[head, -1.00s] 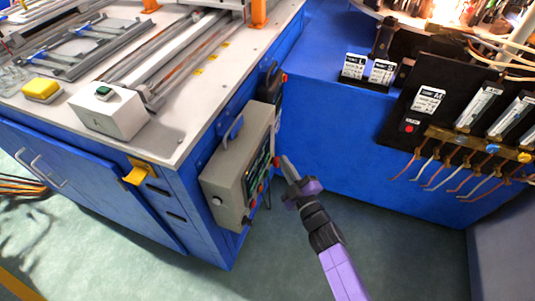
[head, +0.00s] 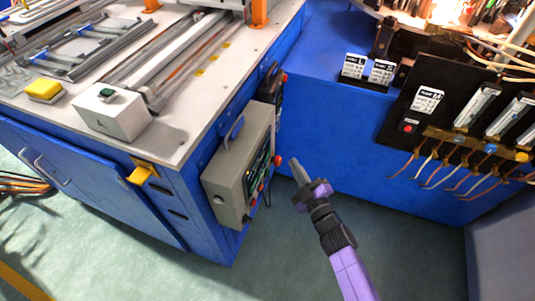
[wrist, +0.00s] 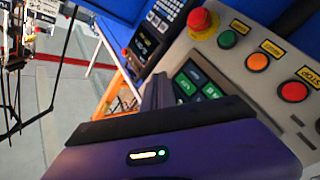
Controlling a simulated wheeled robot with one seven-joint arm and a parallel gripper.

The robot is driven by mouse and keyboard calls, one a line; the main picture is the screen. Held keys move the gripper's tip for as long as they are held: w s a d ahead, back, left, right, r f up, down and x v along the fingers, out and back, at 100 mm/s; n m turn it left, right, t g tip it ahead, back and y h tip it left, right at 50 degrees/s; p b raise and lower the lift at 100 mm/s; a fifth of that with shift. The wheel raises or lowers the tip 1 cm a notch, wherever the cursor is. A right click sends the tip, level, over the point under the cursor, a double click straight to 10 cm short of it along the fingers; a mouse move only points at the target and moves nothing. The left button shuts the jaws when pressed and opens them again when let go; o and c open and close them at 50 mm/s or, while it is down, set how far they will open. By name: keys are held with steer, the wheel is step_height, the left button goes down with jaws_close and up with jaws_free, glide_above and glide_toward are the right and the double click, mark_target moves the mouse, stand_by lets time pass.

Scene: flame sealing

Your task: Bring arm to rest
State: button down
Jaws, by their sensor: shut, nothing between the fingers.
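My gripper (head: 294,166) is in the head view, near the middle, on the end of my purple and black arm. Its fingers are together with nothing between them. It is in front of the right side of the grey control box (head: 238,170), with a small gap showing in the picture. In the wrist view the purple gripper body fills the bottom. Beyond it is the control panel with a red emergency knob (wrist: 203,22), a green button (wrist: 228,39), an orange button (wrist: 257,61) and a red button (wrist: 293,91). A lit screen (wrist: 197,82) is partly hidden.
The blue workbench (head: 165,150) with a white box (head: 110,112) and a yellow block (head: 44,90) stands left. The blue cabinet (head: 335,140) stands behind, with hanging wires and hoses (head: 425,165) at right. Open green floor (head: 290,250) lies below.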

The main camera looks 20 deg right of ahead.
steer(key=s+d+r+m, duration=0.1)
steer(key=s+r+m, duration=0.2)
steer(key=s+r, duration=0.25)
steer(key=s+r+m+g+h, duration=0.1)
steer(key=s+r+m, duration=0.1)
steer(key=s, duration=1)
steer(key=s+a+r+m+g, duration=0.1)
steer(key=s+r+m, duration=0.2)
steer(key=s, duration=0.9)
steer(key=s+a+r+m+g+h, duration=0.1)
steer(key=s+r+m, duration=0.2)
steer(key=s, duration=0.9)
steer(key=shift+r+g+h, duration=0.3)
steer(key=shift+r+g, duration=0.1)
steer(key=shift+r, duration=0.45)
